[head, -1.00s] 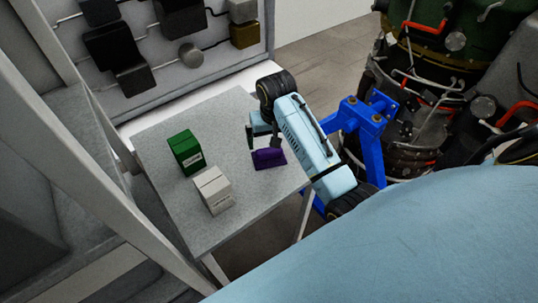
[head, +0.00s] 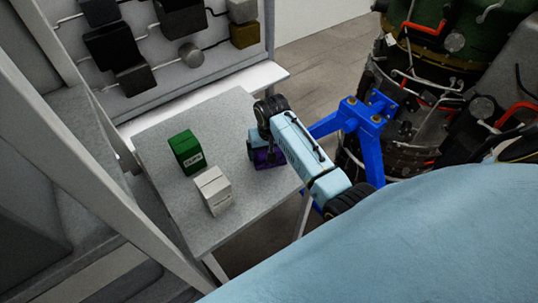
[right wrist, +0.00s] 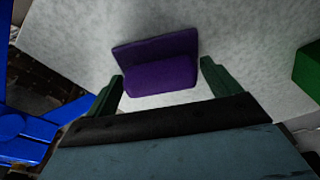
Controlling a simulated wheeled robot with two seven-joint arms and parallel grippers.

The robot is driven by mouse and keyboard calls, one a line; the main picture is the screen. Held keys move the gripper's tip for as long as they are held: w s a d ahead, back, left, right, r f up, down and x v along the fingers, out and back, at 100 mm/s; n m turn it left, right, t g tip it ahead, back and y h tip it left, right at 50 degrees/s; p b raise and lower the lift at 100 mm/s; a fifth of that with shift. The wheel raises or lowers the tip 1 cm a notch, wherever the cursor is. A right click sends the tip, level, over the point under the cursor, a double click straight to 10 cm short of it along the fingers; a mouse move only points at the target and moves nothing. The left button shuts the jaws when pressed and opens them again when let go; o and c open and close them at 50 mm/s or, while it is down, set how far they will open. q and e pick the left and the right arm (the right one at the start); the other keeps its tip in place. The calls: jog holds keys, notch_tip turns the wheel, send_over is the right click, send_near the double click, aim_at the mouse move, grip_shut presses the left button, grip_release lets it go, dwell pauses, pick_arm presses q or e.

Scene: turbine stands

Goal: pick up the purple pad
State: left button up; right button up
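The purple pad (head: 270,161) lies on the grey table (head: 165,132), near its right edge, partly hidden by my right arm in the head view. In the right wrist view the pad (right wrist: 160,72) shows a thin flat part and a thicker block in front. My right gripper (right wrist: 163,72) is open, with one green finger on each side of the pad and a gap to each. In the head view my right gripper (head: 260,152) is low over the pad. My left gripper is not in view.
A green box (head: 186,152) and a white box (head: 213,190) stand on the table left of the pad. A blue stand (head: 362,125) holding a turbine (head: 400,130) is to the right. A panel with dark boxes (head: 117,50) stands behind.

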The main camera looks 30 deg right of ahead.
jog(key=c, duration=0.9)
notch_tip(320, 180, up, 10)
jog(key=shift+w+a+r+b, duration=0.2)
jog(key=shift+w+b, duration=0.15)
jog(key=shift+b, duration=0.3)
jog(key=w+a+r+n+b, duration=0.2)
jog(key=a+b, duration=0.3)
jog(key=b, duration=0.3)
jog(key=s+a+f+n+b, duration=0.1)
jog(key=s+a+f+b, duration=0.2)
jog(key=s+f+b, duration=0.3)
jog(key=s+b, duration=0.2)
jog(key=shift+a+f+n+y+b, duration=0.25)
jog(key=shift+f+n+y+b, duration=0.05)
